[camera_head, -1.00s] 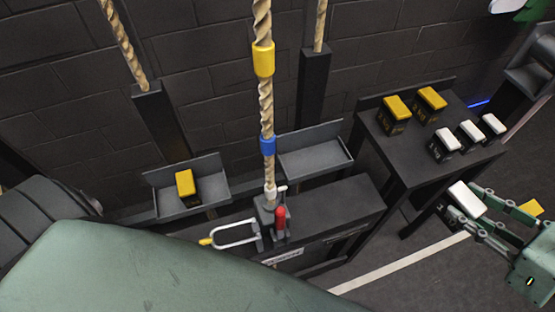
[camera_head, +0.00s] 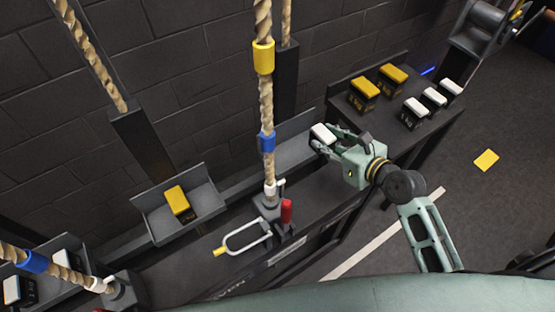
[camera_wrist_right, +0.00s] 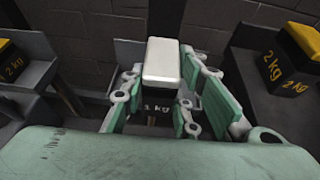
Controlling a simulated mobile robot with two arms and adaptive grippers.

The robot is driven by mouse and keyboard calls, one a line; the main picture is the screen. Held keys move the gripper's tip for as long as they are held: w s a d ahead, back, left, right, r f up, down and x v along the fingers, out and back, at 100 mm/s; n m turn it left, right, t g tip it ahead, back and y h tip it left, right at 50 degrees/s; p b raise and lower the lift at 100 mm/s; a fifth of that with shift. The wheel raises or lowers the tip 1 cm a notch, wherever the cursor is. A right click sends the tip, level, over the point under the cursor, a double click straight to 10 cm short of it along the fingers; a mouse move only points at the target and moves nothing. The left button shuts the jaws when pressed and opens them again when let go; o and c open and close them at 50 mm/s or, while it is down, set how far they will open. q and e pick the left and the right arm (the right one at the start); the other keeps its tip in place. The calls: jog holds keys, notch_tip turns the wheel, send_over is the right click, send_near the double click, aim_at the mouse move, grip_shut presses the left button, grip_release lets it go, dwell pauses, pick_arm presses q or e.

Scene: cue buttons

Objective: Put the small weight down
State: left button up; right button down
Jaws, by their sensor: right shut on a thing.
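The small weight (camera_head: 322,133) is a dark block with a white top. My right gripper (camera_head: 330,142) is shut on it and holds it at the empty grey tray (camera_head: 290,156) right of the middle rope. Whether its underside touches the tray is hidden. In the right wrist view the small weight (camera_wrist_right: 163,62) sits upright between the green fingers of my right gripper (camera_wrist_right: 160,90), with a "1 kg" mark partly visible below. My left gripper is not in view.
A yellow-topped weight (camera_head: 178,202) sits in the left tray (camera_head: 150,222). A side table (camera_head: 385,122) holds yellow- and white-topped weights. The middle rope (camera_head: 266,105), a clamp with a red handle (camera_head: 287,211) and a metal loop (camera_head: 243,238) stand left of my right gripper.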

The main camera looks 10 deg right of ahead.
jog(key=shift+w+a+f+h, duration=0.3)
jog(key=shift+w+a+f, duration=0.25)
jog(key=shift+w+a+f+b, duration=0.25)
jog(key=shift+w+a+f, duration=0.8)
jog(key=shift+a+f, duration=0.65)
jog(key=shift+w+a+f+b, duration=0.2)
jog(key=shift+w+a+f, duration=1.05)
jog(key=shift+f, duration=0.7)
jog(key=shift+w+a+f+b, duration=0.25)
jog(key=shift+w+a+f, duration=0.65)
jog(key=shift+a+f, duration=0.85)
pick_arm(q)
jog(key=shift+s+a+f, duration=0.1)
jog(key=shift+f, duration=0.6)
